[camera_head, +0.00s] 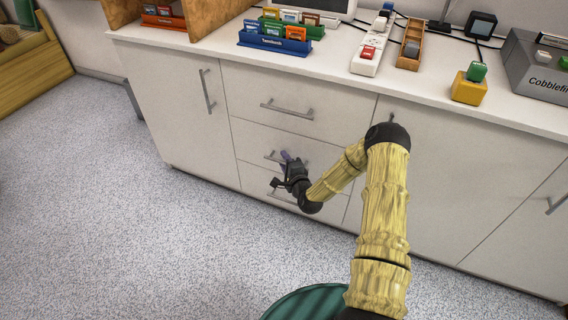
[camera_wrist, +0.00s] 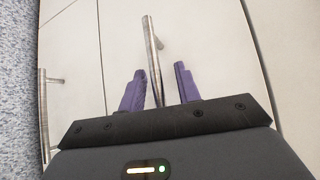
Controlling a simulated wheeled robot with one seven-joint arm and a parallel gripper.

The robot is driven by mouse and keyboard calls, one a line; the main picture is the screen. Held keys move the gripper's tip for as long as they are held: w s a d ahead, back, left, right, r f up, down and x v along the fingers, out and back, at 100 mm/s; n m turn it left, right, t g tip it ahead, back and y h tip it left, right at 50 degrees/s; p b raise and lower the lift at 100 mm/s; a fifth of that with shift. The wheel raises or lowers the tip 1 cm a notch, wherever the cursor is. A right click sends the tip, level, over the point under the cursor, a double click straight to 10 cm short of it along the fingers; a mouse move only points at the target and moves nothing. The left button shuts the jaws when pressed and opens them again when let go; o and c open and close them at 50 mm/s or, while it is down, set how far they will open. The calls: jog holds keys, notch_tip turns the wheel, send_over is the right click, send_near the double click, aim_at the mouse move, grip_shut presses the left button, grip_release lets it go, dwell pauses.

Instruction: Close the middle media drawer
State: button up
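The middle drawer (camera_head: 255,140) is in the white cabinet, below the top drawer and above the bottom one. Its front looks about flush in the head view; I cannot tell whether a small gap is open. Its metal bar handle (camera_head: 270,157) is partly hidden by my gripper (camera_head: 287,158). In the wrist view the handle (camera_wrist: 151,50) runs between the two purple fingers of my gripper (camera_wrist: 160,69). The fingers are apart, with space showing on both sides of the bar.
The top drawer handle (camera_head: 287,109) is above and the bottom drawer handle (camera_head: 282,196) close below, also visible in the wrist view (camera_wrist: 43,115). Card racks (camera_head: 272,42) and devices stand on the counter (camera_head: 340,75). The speckled floor (camera_head: 120,200) to the left is clear.

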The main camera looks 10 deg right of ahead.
jog(key=p+v, duration=0.5)
jog(key=v, duration=1.2)
jog(key=shift+s+p, duration=0.2)
jog(key=shift+p, duration=0.1)
jog(key=s+a+r+n+g+h+p, duration=0.1)
jog(key=s+a+r+n+g+p, duration=0.1)
jog(key=s+r+n+g, duration=0.85)
jog(key=s+a+r+n+g+h+p, duration=0.1)
jog(key=s+a+r+n+g+h, duration=0.35)
jog(key=r, duration=1.15)
notch_tip(320, 180, up, 37)
jog(key=d+n+t+y+p, duration=0.1)
jog(key=d+n+y+p, duration=0.1)
jog(key=p, duration=3.5)
jog(key=shift+s+d+f+n+y, duration=0.2)
jog(key=shift+s+d+n+y, duration=0.1)
jog(key=shift+y, duration=0.15)
